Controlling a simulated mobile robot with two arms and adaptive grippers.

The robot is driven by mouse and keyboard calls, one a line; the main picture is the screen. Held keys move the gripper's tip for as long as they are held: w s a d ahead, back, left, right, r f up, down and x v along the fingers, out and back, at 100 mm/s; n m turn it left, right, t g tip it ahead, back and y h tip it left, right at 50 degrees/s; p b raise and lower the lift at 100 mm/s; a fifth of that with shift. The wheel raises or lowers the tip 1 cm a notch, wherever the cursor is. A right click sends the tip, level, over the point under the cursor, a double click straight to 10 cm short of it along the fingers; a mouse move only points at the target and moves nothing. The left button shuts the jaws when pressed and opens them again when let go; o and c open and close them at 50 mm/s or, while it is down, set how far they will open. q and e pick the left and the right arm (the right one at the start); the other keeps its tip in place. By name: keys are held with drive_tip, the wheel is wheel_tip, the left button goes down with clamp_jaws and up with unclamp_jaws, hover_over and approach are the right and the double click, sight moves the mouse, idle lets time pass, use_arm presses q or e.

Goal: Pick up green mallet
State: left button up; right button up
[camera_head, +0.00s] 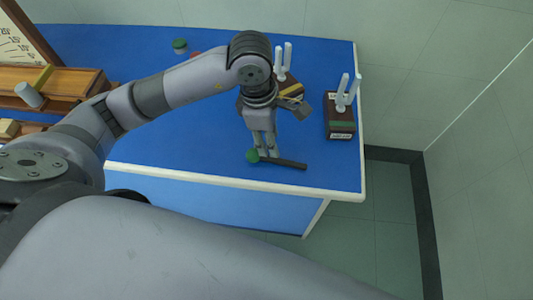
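The green mallet lies near the front edge of the blue bench (205,150). Its round green head (253,156) is on the left and its dark handle (288,163) points right. My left gripper (265,152) reaches down over the mallet, its fingertips by the handle just right of the head. The fingers look close together; whether they touch or grip the handle cannot be told. My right gripper is out of view.
Behind the gripper a white two-pronged fork (283,58) stands on a box partly hidden by my arm. Another fork (343,90) stands on a dark box (340,122) near the right edge. Wooden apparatus (75,83) is at left. Bare bench lies left of the mallet.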

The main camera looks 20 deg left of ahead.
sight(276, 159)
use_arm(q)
drive_tip(key=f, duration=0.3)
drive_tip(key=shift+w+d, duration=0.1)
drive_tip(key=shift+d, duration=0.15)
drive_tip(key=shift+f+p, duration=0.2)
drive_tip(key=shift+p, duration=0.1)
drive_tip(key=f+p, duration=0.1)
drive_tip(key=f, duration=0.1)
drive_tip(key=d+f, duration=0.1)
drive_tip(key=f, duration=0.1)
drive_tip(key=shift+f+p, duration=0.15)
drive_tip(key=shift+p, duration=0.25)
drive_tip(key=shift+f, duration=0.3)
clamp_jaws()
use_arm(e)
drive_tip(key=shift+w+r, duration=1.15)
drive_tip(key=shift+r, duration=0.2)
